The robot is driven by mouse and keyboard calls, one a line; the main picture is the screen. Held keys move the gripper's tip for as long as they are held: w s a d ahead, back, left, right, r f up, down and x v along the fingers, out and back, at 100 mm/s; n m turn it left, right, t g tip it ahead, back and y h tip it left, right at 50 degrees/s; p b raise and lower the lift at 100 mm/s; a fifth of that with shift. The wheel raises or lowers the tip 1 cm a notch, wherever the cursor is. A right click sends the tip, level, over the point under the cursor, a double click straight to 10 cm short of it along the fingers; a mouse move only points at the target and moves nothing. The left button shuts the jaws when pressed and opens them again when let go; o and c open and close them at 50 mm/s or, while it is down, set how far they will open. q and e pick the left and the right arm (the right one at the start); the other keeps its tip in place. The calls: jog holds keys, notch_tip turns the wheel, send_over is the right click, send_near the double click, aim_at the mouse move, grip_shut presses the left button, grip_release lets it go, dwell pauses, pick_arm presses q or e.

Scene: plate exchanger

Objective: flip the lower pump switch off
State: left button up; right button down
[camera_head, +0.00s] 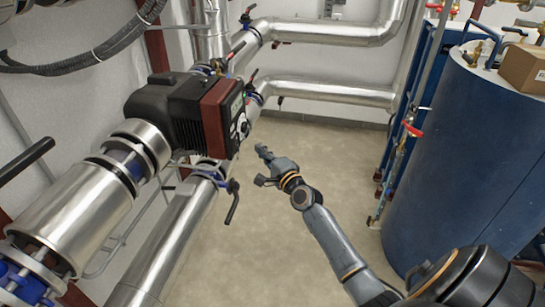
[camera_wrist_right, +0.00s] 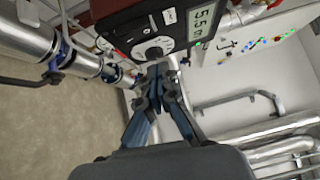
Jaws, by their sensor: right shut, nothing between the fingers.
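A pump with a black body and dark red front housing (camera_head: 214,112) sits on the pipework left of centre in the head view. Its front panel shows close up in the right wrist view, with a digital display (camera_wrist_right: 202,22) and a white round dial with a dark knob (camera_wrist_right: 153,48). I cannot tell for certain which control is the lower pump switch. My right gripper (camera_head: 264,166) is just right of and below the pump, apart from the red housing. In the right wrist view its fingers (camera_wrist_right: 156,76) are shut and empty, just below the dial. My left gripper is not in view.
Silver pipes (camera_head: 165,245) with dark valve handles (camera_head: 232,203) run below and left of the pump. A blue tank (camera_head: 460,150) with a cardboard box (camera_head: 524,67) on top stands at right, with red-handled valves (camera_head: 412,130) beside it. The floor between is clear.

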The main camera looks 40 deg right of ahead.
jog(key=s, duration=0.5)
jog(key=shift+s+r, duration=0.1)
jog(key=shift+r, duration=0.15)
jog(key=s+a+f+n+g, duration=0.3)
jog(key=s+f, duration=0.2)
jog(key=f, duration=0.8)
jog(key=s+a+f+n+g+y, duration=0.1)
jog(key=s+a+f+n+g, duration=0.3)
jog(key=f, duration=0.9)
jog(key=s+a+f+n+g, duration=0.25)
jog(key=s+f, duration=0.35)
jog(key=f, duration=0.6)
jog(key=s+a+f+n+g, duration=0.2)
jog(key=s+f+n, duration=0.2)
jog(key=s, duration=0.8)
jog(key=s+a+f+n+g, duration=0.3)
jog(key=s+f, duration=0.5)
jog(key=s, duration=0.4)
jog(key=s+a+f+n+g, duration=0.2)
jog(key=s+f+n, duration=0.3)
jog(key=s, duration=0.7)
jog(key=shift+s+a+f+g, duration=0.15)
jog(key=shift+f+g, duration=0.3)
jog(key=shift+f, duration=0.5)
